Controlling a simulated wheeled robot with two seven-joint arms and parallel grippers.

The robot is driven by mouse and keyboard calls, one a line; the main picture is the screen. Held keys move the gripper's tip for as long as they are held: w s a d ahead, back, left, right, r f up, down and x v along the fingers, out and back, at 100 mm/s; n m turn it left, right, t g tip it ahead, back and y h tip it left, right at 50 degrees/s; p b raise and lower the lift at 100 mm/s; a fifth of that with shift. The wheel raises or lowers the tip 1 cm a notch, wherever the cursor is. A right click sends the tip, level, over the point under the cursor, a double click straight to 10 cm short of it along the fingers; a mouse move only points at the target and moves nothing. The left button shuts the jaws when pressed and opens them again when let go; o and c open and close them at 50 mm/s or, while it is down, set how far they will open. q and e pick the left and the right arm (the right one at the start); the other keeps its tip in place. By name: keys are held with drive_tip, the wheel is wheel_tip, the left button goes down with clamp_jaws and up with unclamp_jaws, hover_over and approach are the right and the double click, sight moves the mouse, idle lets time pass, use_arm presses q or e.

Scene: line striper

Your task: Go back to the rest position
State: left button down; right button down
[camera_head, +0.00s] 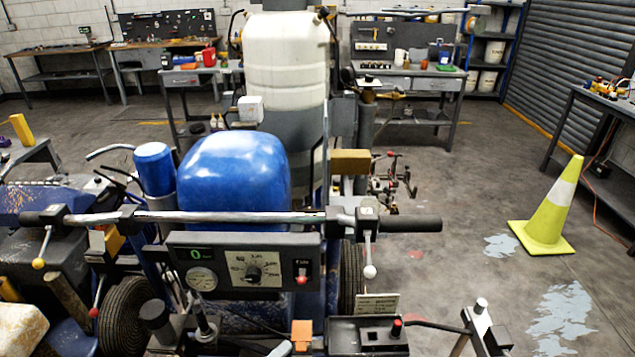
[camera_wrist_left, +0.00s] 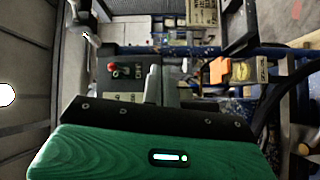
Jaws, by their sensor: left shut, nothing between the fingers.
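My left gripper shows at the bottom edge of the head view as a small pale grey tip (camera_head: 281,349), left of an orange block. In the left wrist view its two grey fingers (camera_wrist_left: 160,88) are together, with nothing between them. The striper's handlebar (camera_head: 240,215) runs across above the panel. My right gripper is not in view.
The orange block (camera_head: 302,335) stands close to the left gripper. A blue tank cover (camera_head: 235,175) and white tank (camera_head: 287,60) rise behind the handlebar. A yellow-green cone (camera_head: 550,215) stands on the right. Workbenches line the back. The floor between striper and cone is open.

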use_arm(q)
drive_tip(key=s+a+f+m+g+y, duration=0.4)
drive_tip(key=s+a+m+g+y, duration=0.15)
drive_tip(key=s+a, duration=0.25)
drive_tip(key=s+a+f+m+g+y, duration=0.4)
drive_tip(key=s+a+f+g+y, duration=0.15)
drive_tip(key=s+a, duration=0.2)
wheel_tip(320, 180, down, 29)
drive_tip(key=s+a+f+g+y, duration=0.1)
drive_tip(key=s+a+f, duration=0.2)
drive_tip(key=s+f, duration=1.7)
drive_tip(key=shift+s+f+g, duration=0.25)
drive_tip(key=shift+f+g, duration=0.15)
drive_tip(key=shift+f, duration=0.1)
